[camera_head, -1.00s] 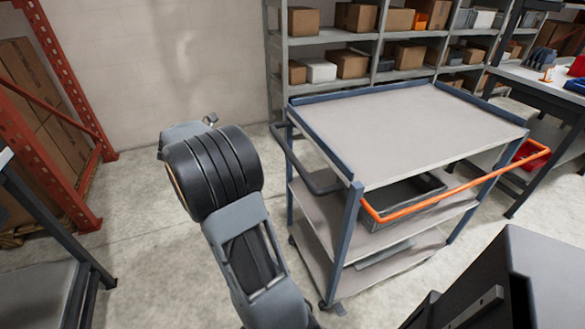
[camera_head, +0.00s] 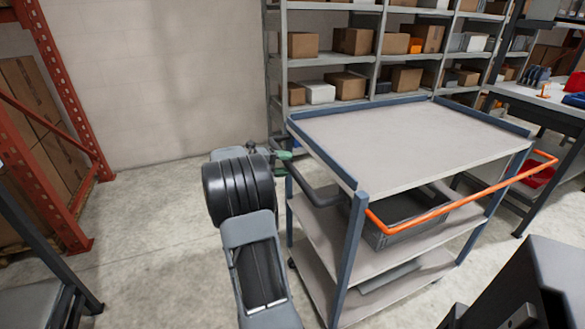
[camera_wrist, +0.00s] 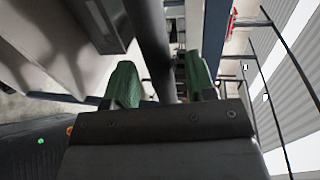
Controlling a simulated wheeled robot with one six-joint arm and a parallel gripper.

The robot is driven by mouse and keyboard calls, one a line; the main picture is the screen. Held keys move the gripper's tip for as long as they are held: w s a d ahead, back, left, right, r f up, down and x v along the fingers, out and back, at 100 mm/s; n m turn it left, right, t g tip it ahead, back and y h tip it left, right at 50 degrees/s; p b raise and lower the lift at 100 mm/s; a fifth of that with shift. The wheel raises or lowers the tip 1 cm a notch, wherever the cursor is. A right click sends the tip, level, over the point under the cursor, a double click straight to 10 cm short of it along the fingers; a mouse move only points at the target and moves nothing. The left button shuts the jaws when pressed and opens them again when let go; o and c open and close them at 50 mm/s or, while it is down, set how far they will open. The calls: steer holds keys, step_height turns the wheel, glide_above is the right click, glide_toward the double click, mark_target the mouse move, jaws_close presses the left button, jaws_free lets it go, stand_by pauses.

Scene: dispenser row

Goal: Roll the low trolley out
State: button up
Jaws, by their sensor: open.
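The trolley (camera_head: 420,137) has three grey shelves, blue posts and an orange rail (camera_head: 455,203) along its near side. A dark push handle (camera_head: 322,200) sticks out at its left end. My gripper (camera_head: 284,155) is at the far part of this handle; a green fingertip shows there. In the wrist view my gripper (camera_wrist: 162,80) is open, with its green fingers on either side of a dark bar (camera_wrist: 150,40), which looks like the handle. I cannot tell whether either finger touches it.
A dark grey bin (camera_head: 405,222) sits on the trolley's middle shelf. Shelving with cardboard boxes (camera_head: 347,86) stands behind the trolley, and a workbench (camera_head: 545,97) is at the right. A red rack (camera_head: 62,120) stands at the left. The floor (camera_head: 150,235) left of my arm is clear.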

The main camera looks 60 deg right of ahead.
steer(key=shift+x, duration=1.6)
jaws_close()
